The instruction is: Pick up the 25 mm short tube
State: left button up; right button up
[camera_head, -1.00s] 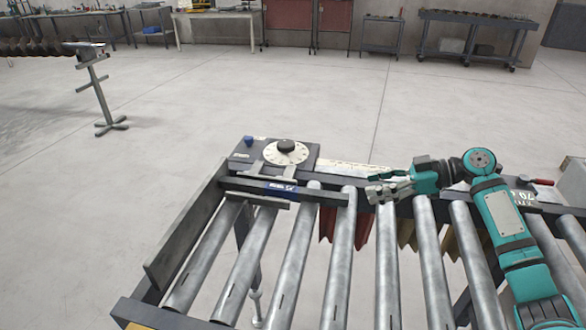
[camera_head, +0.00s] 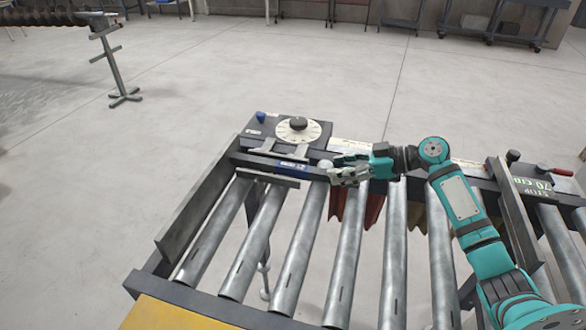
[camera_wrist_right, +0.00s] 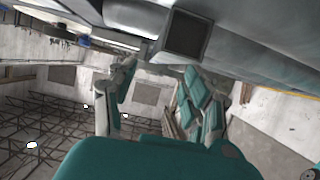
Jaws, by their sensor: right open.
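A dark square bar (camera_head: 256,162) with a blue label lies across the far left ends of the rollers. It looks like the short tube, but I cannot read its size for certain. In the right wrist view a dark square end (camera_wrist_right: 186,35) shows just beyond the fingers; it seems to be the end of this bar. My right gripper (camera_head: 337,169) is open and empty at the bar's right end, its fingers pointing left. In the right wrist view its two fingers (camera_wrist_right: 158,68) are spread, with nothing between them. My left gripper is out of view.
The metal rollers (camera_head: 303,235) of the table run toward me. A box with a round white dial (camera_head: 298,129) and a blue knob (camera_head: 261,117) stands behind the bar. An upright plate (camera_head: 201,212) edges the left side. Red cloth-like pieces (camera_head: 352,206) hang below the rollers.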

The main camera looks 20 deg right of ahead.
aim_at(319, 170)
jog(key=x, duration=0.5)
jog(key=shift+w+a+f, duration=0.1)
jog(key=shift+w+a, duration=0.05)
jog(key=shift+w, duration=0.05)
grip_shut()
